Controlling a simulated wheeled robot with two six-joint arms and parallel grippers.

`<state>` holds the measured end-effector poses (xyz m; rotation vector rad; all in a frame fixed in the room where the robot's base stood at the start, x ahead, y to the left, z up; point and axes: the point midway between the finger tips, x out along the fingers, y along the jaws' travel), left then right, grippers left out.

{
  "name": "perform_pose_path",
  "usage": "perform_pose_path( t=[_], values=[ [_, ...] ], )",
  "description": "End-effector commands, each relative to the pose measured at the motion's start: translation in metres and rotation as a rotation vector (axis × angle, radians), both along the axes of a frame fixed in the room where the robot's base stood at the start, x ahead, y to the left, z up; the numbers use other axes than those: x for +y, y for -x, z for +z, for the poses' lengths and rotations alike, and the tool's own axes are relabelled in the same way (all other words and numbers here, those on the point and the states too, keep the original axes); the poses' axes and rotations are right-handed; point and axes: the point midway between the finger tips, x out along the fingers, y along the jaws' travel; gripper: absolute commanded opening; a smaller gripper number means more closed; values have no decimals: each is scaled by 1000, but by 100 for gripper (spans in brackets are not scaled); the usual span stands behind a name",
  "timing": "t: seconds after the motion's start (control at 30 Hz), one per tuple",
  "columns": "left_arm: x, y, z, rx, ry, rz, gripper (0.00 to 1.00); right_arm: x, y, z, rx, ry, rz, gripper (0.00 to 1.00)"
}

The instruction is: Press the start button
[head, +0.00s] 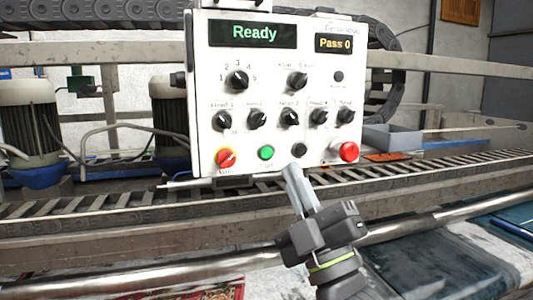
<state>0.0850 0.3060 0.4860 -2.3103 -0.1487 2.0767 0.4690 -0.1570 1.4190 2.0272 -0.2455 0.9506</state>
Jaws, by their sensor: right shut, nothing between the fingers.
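The white control panel (270,88) stands upright in the middle of the head view. Its left display reads "Ready" and its right one "Pass 0". The green start button (266,152) is in the bottom row, with a small label under it. My right gripper (292,168) is shut and empty, its fingertips pointing up at the panel's lower edge. The tips appear below and right of the green button, under a black button (299,150). I cannot tell whether they touch the panel. My left gripper is not in view.
A red and yellow knob (225,158) is left of the green button, and a red button (348,151) is at the right. Several black knobs sit above. A slatted conveyor rail (110,200) and a metal roller (420,225) run below the panel.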

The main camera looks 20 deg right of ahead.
Motion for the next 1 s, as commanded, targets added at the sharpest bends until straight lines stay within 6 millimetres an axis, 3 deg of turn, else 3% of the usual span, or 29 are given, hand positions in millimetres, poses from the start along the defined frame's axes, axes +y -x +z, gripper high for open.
perform_pose_path(
  t=[0.17, 0.7, 1.0],
  values=[
    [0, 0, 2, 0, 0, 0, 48, 1, -10, 0, 3, 2, 0, 0],
    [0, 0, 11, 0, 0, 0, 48, 3, -78, -1, 3, 1, 0, 0],
    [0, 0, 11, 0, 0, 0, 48, 3, -88, 0, 1, 1, 0, 0]
  ],
)
